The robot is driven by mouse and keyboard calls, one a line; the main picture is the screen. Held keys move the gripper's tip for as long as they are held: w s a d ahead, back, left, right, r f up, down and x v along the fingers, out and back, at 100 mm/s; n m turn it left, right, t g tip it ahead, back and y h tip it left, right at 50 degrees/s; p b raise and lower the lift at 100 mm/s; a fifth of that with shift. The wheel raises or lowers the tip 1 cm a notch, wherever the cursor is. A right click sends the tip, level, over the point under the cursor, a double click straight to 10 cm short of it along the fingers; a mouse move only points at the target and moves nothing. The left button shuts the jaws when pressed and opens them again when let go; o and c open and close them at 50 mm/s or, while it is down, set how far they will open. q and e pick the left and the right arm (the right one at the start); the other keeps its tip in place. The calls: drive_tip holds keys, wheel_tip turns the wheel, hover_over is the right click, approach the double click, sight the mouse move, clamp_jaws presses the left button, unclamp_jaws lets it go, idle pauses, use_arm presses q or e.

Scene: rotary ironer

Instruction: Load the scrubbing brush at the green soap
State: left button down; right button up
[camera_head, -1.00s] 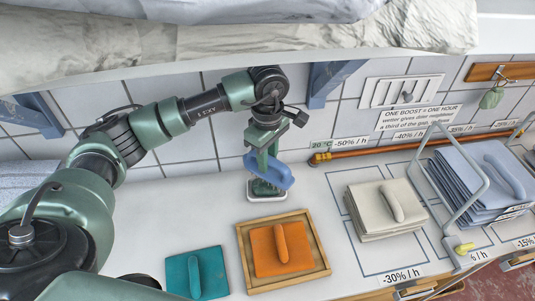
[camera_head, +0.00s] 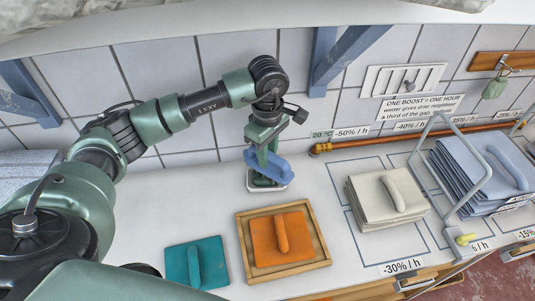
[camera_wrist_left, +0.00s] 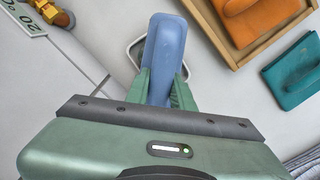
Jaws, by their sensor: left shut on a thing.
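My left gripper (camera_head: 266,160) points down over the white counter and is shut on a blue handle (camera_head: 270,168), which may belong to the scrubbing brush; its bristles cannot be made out. The blue handle also shows between the green fingers in the left wrist view (camera_wrist_left: 165,55). A small white-rimmed piece (camera_head: 256,187) lies directly under the handle; whether they touch is unclear. A pale green lump (camera_head: 494,88) hangs from a wall hook at the far right; I cannot tell whether it is the green soap. My right gripper is not in view.
An orange pad with a handle (camera_head: 282,238) sits in a wooden tray (camera_head: 242,246), a teal one (camera_head: 196,264) beside it. Cream (camera_head: 385,198) and blue (camera_head: 480,172) stacks stand right, a metal frame (camera_head: 480,195) by the blue one. A copper pipe (camera_head: 350,147) runs along the wall.

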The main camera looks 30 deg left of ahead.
use_arm(q)
drive_tip(key=shift+f+b, duration=0.5)
idle(0.3)
idle(0.4)
drive_tip(key=shift+s+f+b, duration=0.1)
drive_tip(key=shift+b, duration=0.2)
idle(1.1)
drive_tip(key=shift+r+p, duration=0.5)
drive_tip(key=shift+r, duration=0.4)
drive_tip(key=shift+r+p, duration=1.2)
drive_tip(key=shift+r, duration=1.5)
